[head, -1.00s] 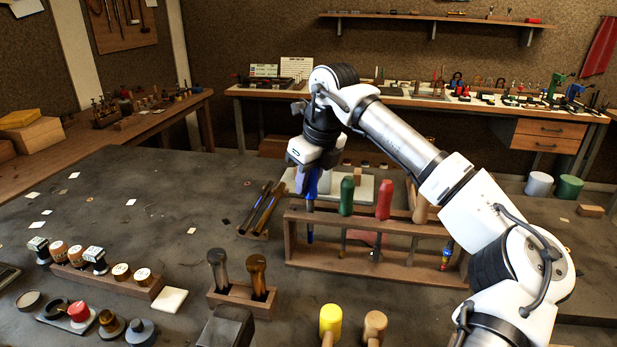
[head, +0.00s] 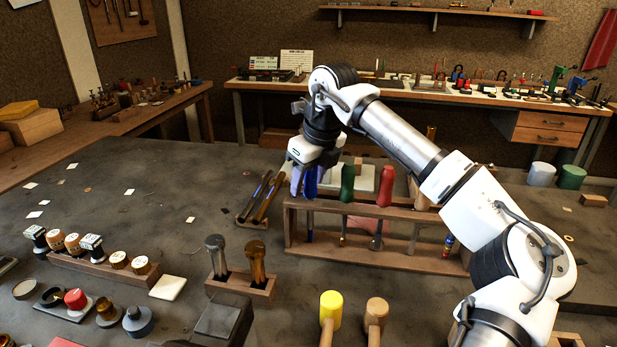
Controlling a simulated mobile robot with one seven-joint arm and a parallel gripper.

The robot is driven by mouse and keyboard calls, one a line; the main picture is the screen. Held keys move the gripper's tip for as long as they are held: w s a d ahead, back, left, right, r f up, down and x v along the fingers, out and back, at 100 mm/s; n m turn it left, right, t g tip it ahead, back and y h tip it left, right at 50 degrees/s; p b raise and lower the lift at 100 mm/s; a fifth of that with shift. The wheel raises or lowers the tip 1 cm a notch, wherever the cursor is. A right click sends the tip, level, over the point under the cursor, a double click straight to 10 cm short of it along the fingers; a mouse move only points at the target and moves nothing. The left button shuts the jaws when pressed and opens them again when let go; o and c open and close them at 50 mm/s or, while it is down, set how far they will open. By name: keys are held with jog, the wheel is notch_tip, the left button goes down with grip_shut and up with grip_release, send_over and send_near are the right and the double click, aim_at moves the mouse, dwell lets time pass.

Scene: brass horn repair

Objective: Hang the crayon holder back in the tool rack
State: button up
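The wooden tool rack (head: 365,262) stands right of the middle of the dark bench. A slim blue tool, seemingly the crayon holder (head: 311,183), is upright at the rack's left end. The fingers look spread around the blue handle, with a gap on the left side. The far finger is partly hidden, and I cannot tell whether any finger touches the handle.
A green-handled tool (head: 347,184) and a red-handled tool (head: 385,186) hang just right of the blue one. Two dark tools (head: 262,197) lie in a holder to the left. Hammers (head: 257,262) stand in a block in front.

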jog(key=shift+r, duration=0.1)
jog(key=b+v, duration=0.1)
jog(key=v, duration=1.2)
jog(key=shift+r, duration=0.3)
